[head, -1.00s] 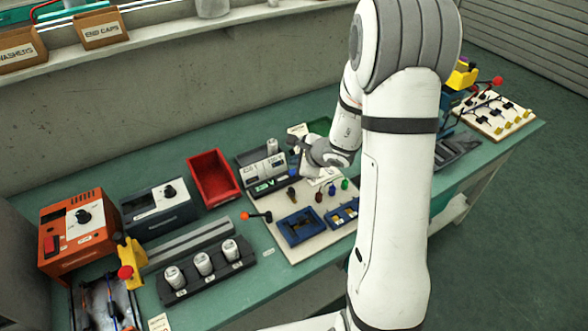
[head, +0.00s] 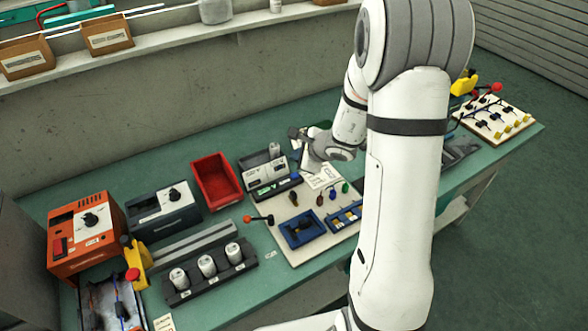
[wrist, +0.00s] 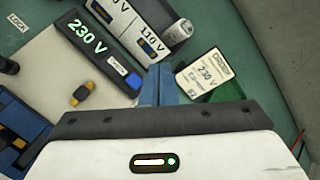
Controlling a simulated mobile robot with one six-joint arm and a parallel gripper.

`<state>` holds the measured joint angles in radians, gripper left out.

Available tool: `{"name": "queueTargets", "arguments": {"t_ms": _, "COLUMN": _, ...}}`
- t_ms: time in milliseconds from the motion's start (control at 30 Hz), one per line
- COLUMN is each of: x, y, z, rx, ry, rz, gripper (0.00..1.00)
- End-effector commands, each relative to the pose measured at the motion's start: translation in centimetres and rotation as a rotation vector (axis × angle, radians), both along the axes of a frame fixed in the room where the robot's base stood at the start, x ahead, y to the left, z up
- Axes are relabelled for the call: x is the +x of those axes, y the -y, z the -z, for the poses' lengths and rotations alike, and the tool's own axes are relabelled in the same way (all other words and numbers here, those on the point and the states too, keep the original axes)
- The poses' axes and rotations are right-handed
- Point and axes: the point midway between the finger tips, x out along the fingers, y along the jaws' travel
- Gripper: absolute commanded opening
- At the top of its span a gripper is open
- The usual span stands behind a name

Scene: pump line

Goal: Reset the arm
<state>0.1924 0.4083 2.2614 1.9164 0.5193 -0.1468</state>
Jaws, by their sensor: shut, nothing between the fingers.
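My gripper (wrist: 156,84) points down over the workbench in the wrist view. Its two blue fingers are together with nothing between them. In the head view my gripper (head: 298,136) is over the back of the white fixture board (head: 290,252), partly hidden by my wrist. Just ahead of the fingers in the wrist view is a dark unit (wrist: 88,42) with a lit "230 V" display and a blue button. A white card marked "230 V" (wrist: 206,72) lies to the right of the fingers, apart from them.
A red bin (head: 215,180), a dark box with a knob (head: 158,208) and an orange box (head: 84,236) stand left on the green bench. A black rack (head: 208,270) holds white cylinders. My arm hides part of the bench's right side.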

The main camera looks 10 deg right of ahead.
Motion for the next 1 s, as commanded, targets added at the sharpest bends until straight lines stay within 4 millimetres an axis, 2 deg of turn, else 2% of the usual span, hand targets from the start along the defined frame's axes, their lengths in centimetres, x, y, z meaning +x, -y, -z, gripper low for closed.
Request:
{"name": "queueTargets", "arguments": {"t_ms": 267, "x": -0.1, "y": -0.3, "z": -0.5, "rx": -0.007, "ry": 0.009, "rz": -0.022, "gripper": 0.00}}
{"name": "queueTargets", "arguments": {"t_ms": 367, "x": -0.9, "y": -1.4, "z": -2.1, "rx": -0.035, "ry": 0.039, "rz": -0.104, "gripper": 0.00}}
{"name": "queueTargets", "arguments": {"t_ms": 467, "x": -2.5, "y": -3.2, "z": -4.6, "rx": -0.088, "ry": 0.083, "rz": -0.252, "gripper": 0.00}}
{"name": "queueTargets", "arguments": {"t_ms": 600, "x": -6.0, "y": -5.7, "z": -8.0, "rx": -0.192, "ry": 0.145, "rz": -0.502, "gripper": 0.00}}
{"name": "queueTargets", "arguments": {"t_ms": 733, "x": -9.8, "y": -7.2, "z": -10.4, "rx": -0.304, "ry": 0.183, "rz": -0.725, "gripper": 0.00}}
{"name": "queueTargets", "arguments": {"t_ms": 867, "x": -13.9, "y": -7.6, "z": -12.1, "rx": -0.435, "ry": 0.203, "rz": -0.938, "gripper": 0.00}}
{"name": "queueTargets", "arguments": {"t_ms": 1000, "x": -18.2, "y": -7.0, "z": -13.3, "rx": -0.595, "ry": 0.199, "rz": -1.150, "gripper": 0.00}}
